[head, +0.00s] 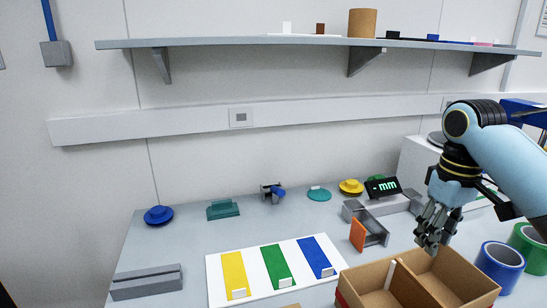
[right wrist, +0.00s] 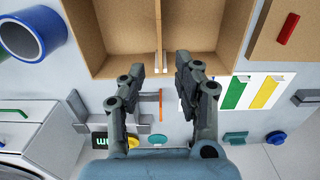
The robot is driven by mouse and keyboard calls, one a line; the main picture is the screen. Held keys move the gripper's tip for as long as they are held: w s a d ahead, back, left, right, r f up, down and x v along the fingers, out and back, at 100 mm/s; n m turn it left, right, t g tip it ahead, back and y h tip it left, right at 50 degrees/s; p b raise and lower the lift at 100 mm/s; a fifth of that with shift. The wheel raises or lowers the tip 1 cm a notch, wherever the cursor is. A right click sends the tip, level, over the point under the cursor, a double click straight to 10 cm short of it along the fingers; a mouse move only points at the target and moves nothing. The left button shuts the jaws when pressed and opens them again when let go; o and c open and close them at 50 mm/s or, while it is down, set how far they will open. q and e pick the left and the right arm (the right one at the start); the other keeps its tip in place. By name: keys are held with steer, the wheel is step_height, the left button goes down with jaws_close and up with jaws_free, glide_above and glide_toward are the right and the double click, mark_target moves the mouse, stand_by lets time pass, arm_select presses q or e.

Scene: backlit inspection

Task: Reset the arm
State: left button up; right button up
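My right arm comes in from the right in the head view, and its gripper (head: 434,228) hangs pointing down above the far edge of a divided cardboard box (head: 456,274). In the right wrist view the two fingers of the gripper (right wrist: 165,68) stand apart with nothing between them. The box's divider (right wrist: 158,35) shows just beyond the fingertips, and both visible compartments look empty. My left gripper is in neither view.
A white board with yellow, green and blue strips (head: 276,270) lies left of the box. An orange plate (head: 358,235) stands by a grey bracket. Blue tape (head: 500,266) and green tape (head: 530,246) stand at right. A shelf (head: 230,41) runs above.

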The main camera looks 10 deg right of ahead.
steer(key=s+a+f+t, duration=0.2)
steer(key=s+a+f, duration=0.45)
steer(key=s, duration=0.35)
steer(key=s+a+r+t, duration=0.1)
steer(key=s+a+r, duration=0.1)
steer(key=s, duration=0.4)
steer(key=s+a+r+t, duration=0.1)
steer(key=s+a, duration=0.1)
steer(key=s, duration=0.4)
step_height(320, 180, down, 33)
steer(key=d+g+h+b, duration=0.1)
steer(key=d+g+b, duration=0.1)
steer(key=b, duration=0.7)
steer(key=s+f+b, duration=0.4)
steer(key=s+f, duration=0.6)
steer(key=f, duration=0.3)
steer(key=s+d+f+g+b, duration=0.1)
steer(key=s+f+b, duration=0.4)
steer(key=s+f, duration=0.5)
step_height(320, 180, down, 4)
steer(key=shift+f+m, duration=0.1)
steer(key=shift+m, duration=0.3)
steer(key=shift+s+d, duration=0.1)
steer(key=shift+s, duration=0.05)
